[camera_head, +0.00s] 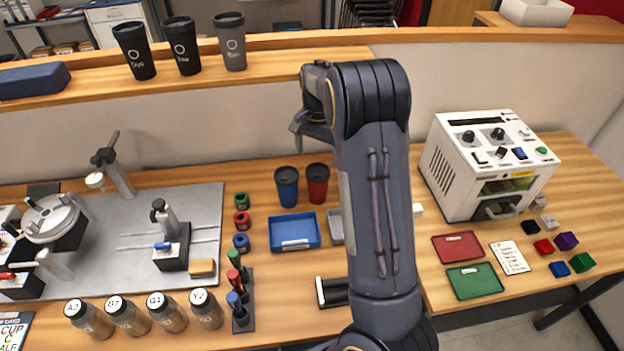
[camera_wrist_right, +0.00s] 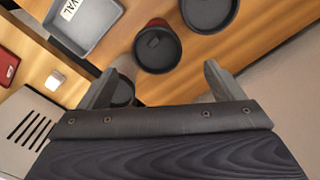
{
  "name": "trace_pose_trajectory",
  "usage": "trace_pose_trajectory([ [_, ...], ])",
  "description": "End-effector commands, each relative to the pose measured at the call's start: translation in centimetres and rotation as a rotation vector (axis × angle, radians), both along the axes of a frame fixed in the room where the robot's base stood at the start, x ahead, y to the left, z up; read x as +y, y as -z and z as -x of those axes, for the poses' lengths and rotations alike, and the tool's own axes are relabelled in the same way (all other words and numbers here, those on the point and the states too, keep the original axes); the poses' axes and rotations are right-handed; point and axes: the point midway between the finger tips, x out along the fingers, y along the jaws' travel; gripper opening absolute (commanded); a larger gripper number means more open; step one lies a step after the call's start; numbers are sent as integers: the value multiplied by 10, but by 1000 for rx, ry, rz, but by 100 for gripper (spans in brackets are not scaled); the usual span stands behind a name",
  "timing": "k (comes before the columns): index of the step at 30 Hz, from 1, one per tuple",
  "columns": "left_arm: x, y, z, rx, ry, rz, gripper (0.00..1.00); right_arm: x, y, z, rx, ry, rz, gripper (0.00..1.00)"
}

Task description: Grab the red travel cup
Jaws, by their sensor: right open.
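The red travel cup (camera_head: 318,185) stands upright on the bench with a dark lid, just right of a blue travel cup (camera_head: 287,187). My right gripper (camera_head: 299,127) is in the air above and behind the cups in the head view; my own arm hides part of it. In the right wrist view the gripper (camera_wrist_right: 163,84) is open and empty. The red cup (camera_wrist_right: 158,48) shows there beyond the fingers, roughly in line with the gap. A second dark-lidded cup (camera_wrist_right: 208,10) stands beside it. My left gripper is not in view.
A blue tray (camera_head: 294,231) lies in front of the cups, with a grey tray (camera_head: 336,226) beside it, also visible in the wrist view (camera_wrist_right: 84,22). A white machine (camera_head: 487,165) stands at right. A raised shelf (camera_head: 270,68) with several dark cups runs behind.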

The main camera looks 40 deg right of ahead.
Motion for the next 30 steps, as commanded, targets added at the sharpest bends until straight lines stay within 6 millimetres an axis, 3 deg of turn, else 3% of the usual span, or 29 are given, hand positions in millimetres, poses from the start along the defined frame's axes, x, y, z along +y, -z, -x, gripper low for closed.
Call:
trace_pose_trajectory([
  [15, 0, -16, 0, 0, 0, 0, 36, 2, 66, 4, 3, -1, -1, 87],
  [25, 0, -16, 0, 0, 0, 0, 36, 2, 74, 4, -1, -1, -1, 87],
  [30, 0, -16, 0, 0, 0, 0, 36, 2, 74, 4, 0, -1, -1, 65],
])
